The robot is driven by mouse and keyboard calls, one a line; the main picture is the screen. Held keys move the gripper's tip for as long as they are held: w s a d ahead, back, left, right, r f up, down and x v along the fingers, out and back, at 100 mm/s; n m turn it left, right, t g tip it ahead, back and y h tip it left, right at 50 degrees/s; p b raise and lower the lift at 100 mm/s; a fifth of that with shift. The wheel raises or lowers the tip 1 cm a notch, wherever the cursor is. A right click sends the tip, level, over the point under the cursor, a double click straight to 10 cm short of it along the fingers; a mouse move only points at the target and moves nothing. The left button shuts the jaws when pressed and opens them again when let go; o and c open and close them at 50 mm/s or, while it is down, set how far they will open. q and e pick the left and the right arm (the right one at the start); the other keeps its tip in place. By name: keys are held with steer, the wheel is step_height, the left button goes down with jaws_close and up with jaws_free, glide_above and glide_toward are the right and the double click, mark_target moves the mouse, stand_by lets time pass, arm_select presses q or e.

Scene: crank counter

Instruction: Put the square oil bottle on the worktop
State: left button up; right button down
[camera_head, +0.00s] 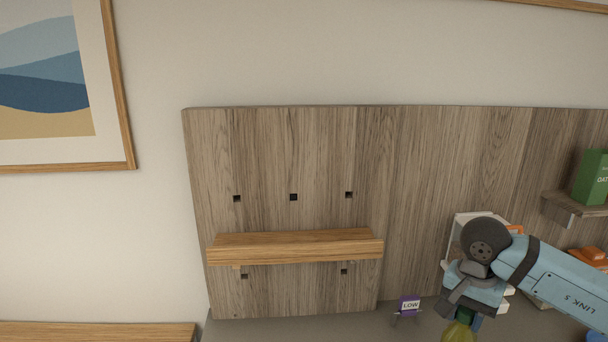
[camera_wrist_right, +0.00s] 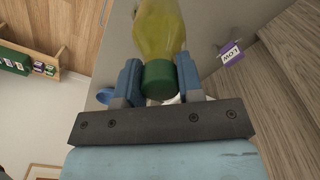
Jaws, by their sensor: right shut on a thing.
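The oil bottle, yellow-green with a dark green cap, shows at the bottom edge of the head view (camera_head: 459,332), where its lower part is cut off. In the right wrist view the bottle (camera_wrist_right: 160,30) extends away from me between the fingers. My right gripper (camera_head: 467,312) is shut on it at the cap, with one blue finger on each side in the wrist view (camera_wrist_right: 158,78). The grey worktop (camera_head: 250,329) lies along the bottom of the head view. I cannot tell whether the bottle's base touches it. My left gripper is not in view.
A purple and white "LOW" sign (camera_head: 409,306) stands on the worktop left of the bottle. An empty wooden shelf (camera_head: 295,247) is on the wood back panel. At right, a green box (camera_head: 592,177) stands on a small shelf (camera_head: 575,206). The worktop's left part looks clear.

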steer(key=s+a+f+n+p, duration=0.2)
steer(key=s+a+f+n, duration=0.3)
steer(key=s+f+n, duration=0.1)
steer(key=s+n, duration=0.1)
steer(key=n, duration=0.1)
steer(key=shift+a+f+n, duration=0.3)
steer(key=shift+a, duration=0.1)
steer(key=shift+w, duration=0.1)
